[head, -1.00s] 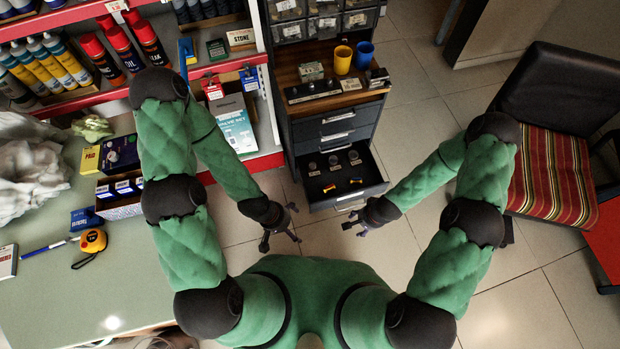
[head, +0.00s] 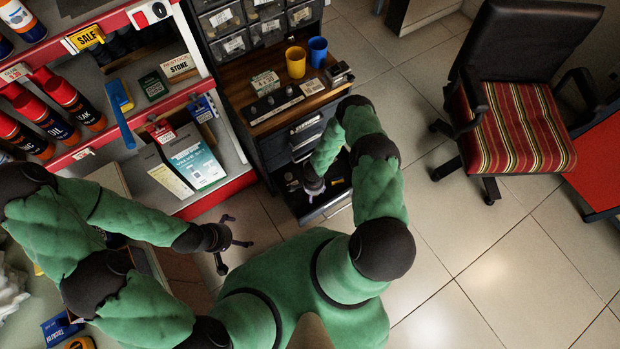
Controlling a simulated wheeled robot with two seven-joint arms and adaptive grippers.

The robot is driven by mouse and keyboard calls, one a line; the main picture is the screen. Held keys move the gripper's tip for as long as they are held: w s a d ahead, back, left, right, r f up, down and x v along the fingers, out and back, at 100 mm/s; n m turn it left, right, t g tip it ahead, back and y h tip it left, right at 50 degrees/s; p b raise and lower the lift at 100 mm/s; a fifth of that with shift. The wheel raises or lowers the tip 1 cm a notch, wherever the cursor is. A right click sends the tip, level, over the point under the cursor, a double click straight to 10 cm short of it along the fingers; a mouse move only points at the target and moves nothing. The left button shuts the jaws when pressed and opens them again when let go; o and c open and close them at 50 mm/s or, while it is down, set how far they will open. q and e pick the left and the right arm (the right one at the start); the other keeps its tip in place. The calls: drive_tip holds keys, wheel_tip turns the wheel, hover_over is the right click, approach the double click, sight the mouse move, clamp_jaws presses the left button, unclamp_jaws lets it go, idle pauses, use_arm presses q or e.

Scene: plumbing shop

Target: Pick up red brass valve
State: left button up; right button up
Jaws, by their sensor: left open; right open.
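The open bottom drawer (head: 326,212) of the dark cabinet holds small fittings, mostly hidden behind my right arm and gripper. I cannot make out the red brass valve; if it is in the drawer, it is covered from this view. My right gripper (head: 313,194) is over the drawer, pointing down into it, open, with its fingertips hard to see. Whether it touches anything inside cannot be told. My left gripper (head: 238,256) is open and empty, over the floor to the left of the drawer.
The cabinet top (head: 270,118) carries a yellow cup (head: 296,62), a blue cup (head: 318,52) and small boxes. Red-edged shelves (head: 120,115) with cans and packets stand at the left. A striped chair (head: 515,128) stands at the right. The tiled floor between is clear.

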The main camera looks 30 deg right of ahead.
drive_tip(key=shift+w+d+f+b, duration=0.1)
drive_tip(key=shift+w+f+b, duration=0.1)
drive_tip(key=shift+f+b, duration=1.05)
drive_tip(key=shift+w+d+f+b, duration=0.15)
drive_tip(key=shift+f+b, duration=0.35)
drive_tip(key=shift+f, duration=1.45)
drive_tip(key=shift+r, duration=0.1)
clamp_jaws()
